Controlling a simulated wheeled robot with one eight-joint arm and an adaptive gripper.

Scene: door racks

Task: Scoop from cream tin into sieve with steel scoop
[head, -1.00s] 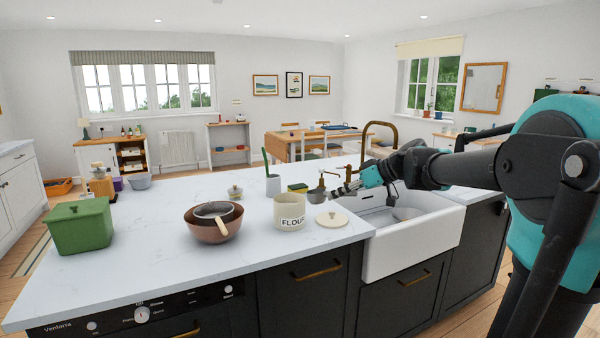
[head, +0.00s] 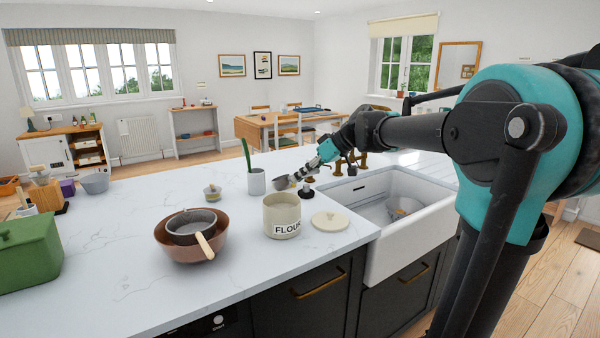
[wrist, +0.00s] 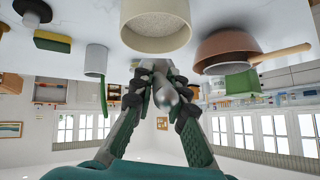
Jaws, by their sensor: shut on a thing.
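The cream tin (head: 282,222), marked FLOUR, stands open on the island worktop near the sink; its rim also shows in the wrist view (wrist: 155,30). The sieve (head: 192,228) has a wooden handle and rests in a copper bowl (head: 177,251) left of the tin. My gripper (head: 300,174) is shut on the steel scoop (head: 281,183), seen end-on between the fingers in the wrist view (wrist: 166,97). The scoop is above the worktop, behind the tin and apart from it. The tin's contents are hidden in the head view.
The cream lid (head: 330,221) lies right of the tin, by the white sink (head: 415,235). A white pot with a green-handled brush (head: 257,182) and a small lidded jar (head: 212,193) stand behind. A green box (head: 25,255) is far left. The worktop's front left is clear.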

